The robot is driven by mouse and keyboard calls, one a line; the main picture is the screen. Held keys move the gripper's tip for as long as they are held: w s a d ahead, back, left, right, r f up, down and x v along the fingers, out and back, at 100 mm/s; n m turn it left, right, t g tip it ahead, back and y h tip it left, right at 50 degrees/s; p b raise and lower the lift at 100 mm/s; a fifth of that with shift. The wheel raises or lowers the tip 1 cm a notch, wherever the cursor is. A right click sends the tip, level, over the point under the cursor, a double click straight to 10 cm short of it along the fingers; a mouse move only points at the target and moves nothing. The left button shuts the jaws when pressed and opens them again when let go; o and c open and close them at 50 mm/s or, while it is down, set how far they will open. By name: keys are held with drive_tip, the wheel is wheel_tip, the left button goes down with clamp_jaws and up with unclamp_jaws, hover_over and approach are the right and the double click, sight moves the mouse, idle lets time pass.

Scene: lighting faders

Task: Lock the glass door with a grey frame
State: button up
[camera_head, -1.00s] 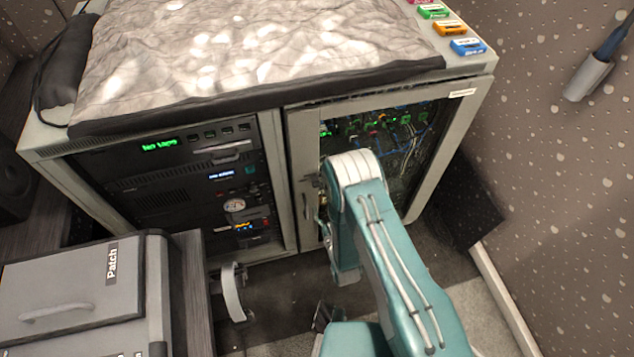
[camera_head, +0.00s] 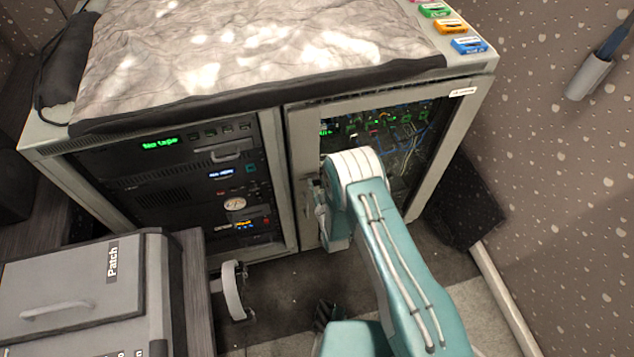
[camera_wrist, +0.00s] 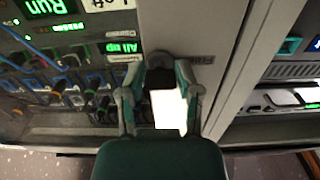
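The glass door with its grey frame (camera_head: 306,215) is the right front of the cabinet and looks shut. Lit electronics and cables show behind its glass. My gripper (camera_head: 317,192) is at the left upright of this frame, partly hidden by my arm. In the wrist view, my gripper (camera_wrist: 160,68) faces the grey upright (camera_wrist: 200,25). Its two fingers are apart, on either side of a small dark fitting (camera_wrist: 161,76) on the frame. Whether they touch it I cannot tell. A bright white patch shows below the fitting, and no lock state can be read.
Left of the door is a rack bay (camera_head: 160,190) with lit displays. A grey box labelled Patch (camera_head: 75,285) stands at lower left. A dark block (camera_head: 455,205) stands on the floor between cabinet and wall. Coloured small boxes (camera_head: 452,27) lie on the cabinet top.

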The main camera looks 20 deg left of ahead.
clamp_jaws()
drive_tip(key=shift+n, duration=0.3)
drive_tip(key=n, duration=0.3)
drive_tip(key=shift+a, duration=0.1)
drive_tip(key=n, duration=1)
drive_tip(key=shift+s+a, duration=0.1)
drive_tip(key=shift+f+n, duration=0.15)
drive_tip(key=shift+n, duration=1.95)
drive_tip(key=shift+s, duration=0.1)
